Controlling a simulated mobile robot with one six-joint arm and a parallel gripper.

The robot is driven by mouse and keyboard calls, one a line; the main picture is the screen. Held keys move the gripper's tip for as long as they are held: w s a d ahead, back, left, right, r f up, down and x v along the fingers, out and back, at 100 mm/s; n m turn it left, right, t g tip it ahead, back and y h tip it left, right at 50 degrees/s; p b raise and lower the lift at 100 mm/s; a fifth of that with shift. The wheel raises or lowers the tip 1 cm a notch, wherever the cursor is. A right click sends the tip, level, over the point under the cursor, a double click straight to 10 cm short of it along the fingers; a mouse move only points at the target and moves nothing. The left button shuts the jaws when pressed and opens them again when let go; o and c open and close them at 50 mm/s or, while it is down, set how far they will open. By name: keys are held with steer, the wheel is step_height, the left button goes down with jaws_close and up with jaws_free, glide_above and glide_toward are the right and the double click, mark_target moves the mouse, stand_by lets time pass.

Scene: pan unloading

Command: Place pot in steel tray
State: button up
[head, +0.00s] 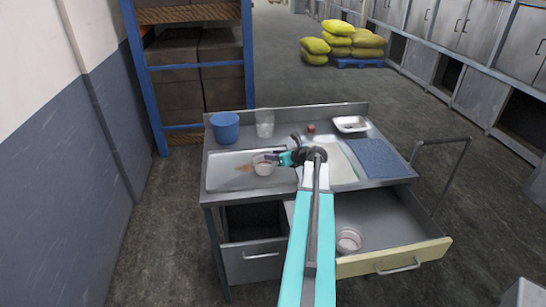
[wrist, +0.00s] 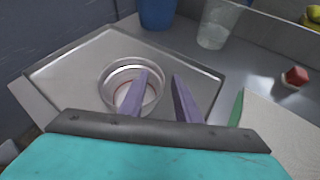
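A round metal pot (head: 264,165) is at the steel tray (head: 222,182) on the left of the counter. In the wrist view the pot (wrist: 118,76) appears upright inside the tray (wrist: 70,70), with its open top towards me and a reddish line inside. My gripper (head: 281,159) is at the pot's right side. In the wrist view my gripper's fingers (wrist: 160,75) are apart; the left one overlaps the pot's opening and the right one is outside its right wall. Contact with the wall cannot be told. A second pot (head: 348,240) sits in the open drawer.
A blue bucket (head: 225,127) and a clear container (head: 265,124) stand behind the tray. A small red object (head: 311,129), a small metal dish (head: 350,125) and a blue mat (head: 379,158) are to the right. The pulled-out drawer (head: 395,262) juts out in front.

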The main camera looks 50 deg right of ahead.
steer(key=b+v, duration=0.3)
steer(key=v, duration=0.8)
steer(key=shift+s, duration=0.15)
stand_by(0.7)
